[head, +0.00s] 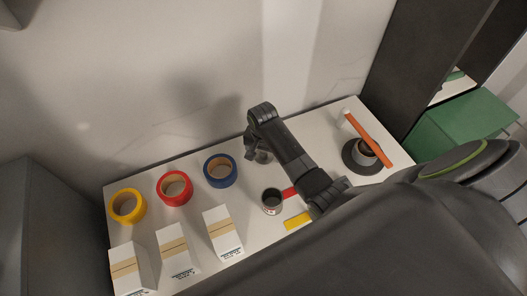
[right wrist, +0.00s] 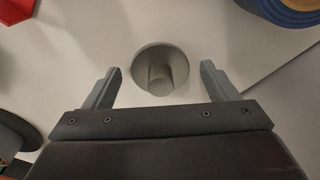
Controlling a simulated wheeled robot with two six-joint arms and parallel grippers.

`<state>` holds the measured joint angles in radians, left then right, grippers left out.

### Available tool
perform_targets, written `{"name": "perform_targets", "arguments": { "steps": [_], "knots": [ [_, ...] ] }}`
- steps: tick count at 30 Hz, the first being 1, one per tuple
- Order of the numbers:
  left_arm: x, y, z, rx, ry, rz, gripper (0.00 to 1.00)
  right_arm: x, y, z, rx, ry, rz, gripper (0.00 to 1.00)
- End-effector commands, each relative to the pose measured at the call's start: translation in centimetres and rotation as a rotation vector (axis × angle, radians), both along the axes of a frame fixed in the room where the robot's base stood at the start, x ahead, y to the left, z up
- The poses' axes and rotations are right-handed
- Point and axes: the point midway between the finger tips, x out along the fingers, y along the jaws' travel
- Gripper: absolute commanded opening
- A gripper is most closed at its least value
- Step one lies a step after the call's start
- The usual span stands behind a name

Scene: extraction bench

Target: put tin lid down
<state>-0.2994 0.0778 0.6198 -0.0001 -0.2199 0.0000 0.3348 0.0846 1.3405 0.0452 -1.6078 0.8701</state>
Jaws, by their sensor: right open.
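The tin lid (right wrist: 147,58), a grey disc with a round knob (right wrist: 160,76), lies on the white bench top in the right wrist view. My right gripper (right wrist: 161,73) is open, with one finger on each side of the lid and a gap to both. In the head view the lid (head: 263,157) is partly hidden by my right gripper (head: 254,153). The tin (head: 271,208), a small dark-topped can with a pale label, stands apart from the lid, nearer the front. My left gripper does not show.
Blue (head: 220,183), red (head: 163,190) and yellow (head: 115,208) tape rolls lie left, behind several white boxes (head: 223,238). A red strip (head: 290,193) and a yellow block (head: 297,220) lie near the tin. At right, an orange bar (head: 366,136) crosses above a dark round base (head: 352,163).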

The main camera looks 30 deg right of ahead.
Motion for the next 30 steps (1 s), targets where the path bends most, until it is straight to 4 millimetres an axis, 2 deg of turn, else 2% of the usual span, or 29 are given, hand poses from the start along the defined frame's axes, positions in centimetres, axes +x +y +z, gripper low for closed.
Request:
{"name": "perform_targets", "arguments": {
  "steps": [5, 10, 22, 24, 30],
  "knots": [
    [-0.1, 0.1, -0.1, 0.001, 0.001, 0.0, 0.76, 0.0, 0.0, 0.5, 0.001, -0.002, 0.0, 0.8],
    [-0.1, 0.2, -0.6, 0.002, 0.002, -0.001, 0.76, 0.0, 0.1, 2.2, 0.0, -0.006, 0.0, 0.8],
    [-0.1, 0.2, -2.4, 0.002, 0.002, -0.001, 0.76, -0.5, 0.4, 9.9, -0.001, -0.006, 0.001, 0.8],
    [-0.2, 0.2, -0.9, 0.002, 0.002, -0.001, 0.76, -0.7, 0.5, 11.3, 0.0, 0.0, 0.0, 0.8],
    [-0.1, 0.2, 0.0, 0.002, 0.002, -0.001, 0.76, -0.7, 0.5, 12.2, 0.001, 0.001, 0.0, 0.8]
  ]
}}
